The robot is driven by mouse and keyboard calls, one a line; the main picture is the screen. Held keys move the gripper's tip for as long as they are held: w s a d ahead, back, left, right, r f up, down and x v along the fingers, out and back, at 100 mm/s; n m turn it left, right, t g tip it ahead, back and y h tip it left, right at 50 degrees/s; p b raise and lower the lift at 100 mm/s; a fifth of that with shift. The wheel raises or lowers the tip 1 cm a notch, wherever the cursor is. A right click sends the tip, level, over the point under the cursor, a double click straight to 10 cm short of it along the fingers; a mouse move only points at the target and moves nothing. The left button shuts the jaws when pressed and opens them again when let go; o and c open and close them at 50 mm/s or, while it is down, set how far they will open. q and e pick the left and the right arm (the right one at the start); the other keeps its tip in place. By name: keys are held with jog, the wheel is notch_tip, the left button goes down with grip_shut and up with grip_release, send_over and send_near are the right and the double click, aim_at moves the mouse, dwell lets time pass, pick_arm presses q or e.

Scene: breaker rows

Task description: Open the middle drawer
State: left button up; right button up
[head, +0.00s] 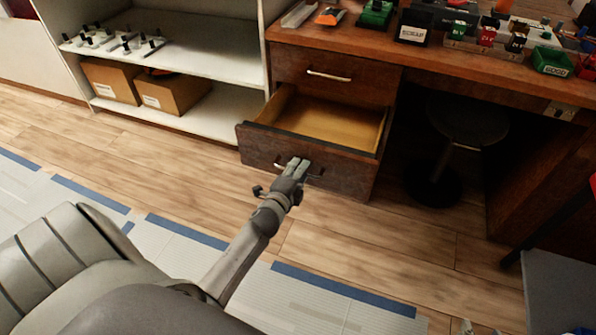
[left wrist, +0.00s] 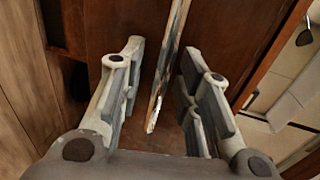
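The drawer below the shut top drawer (head: 320,62) is pulled out, showing its yellowish, empty-looking inside (head: 335,122). Its dark wood front (head: 345,172) faces me and hides whatever is under it. My left gripper (head: 298,165) is at this front, over its metal handle (head: 316,175), which is partly hidden by the fingers. In the left wrist view my left gripper (left wrist: 163,90) has its fingers apart, with a long narrow bar, apparently the handle (left wrist: 168,65), between them and gaps on both sides. My right gripper is not in view.
A pale shelf unit (head: 215,120) with cardboard boxes (head: 172,93) stands to the left. A dark stool (head: 468,120) is under the desk (head: 450,58), right of the drawers. Bins and small parts crowd the desktop. The wooden floor (head: 400,235) before the drawers is clear.

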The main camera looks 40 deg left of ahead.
pick_arm(q)
jog(key=v, duration=1.2)
dwell(0.4)
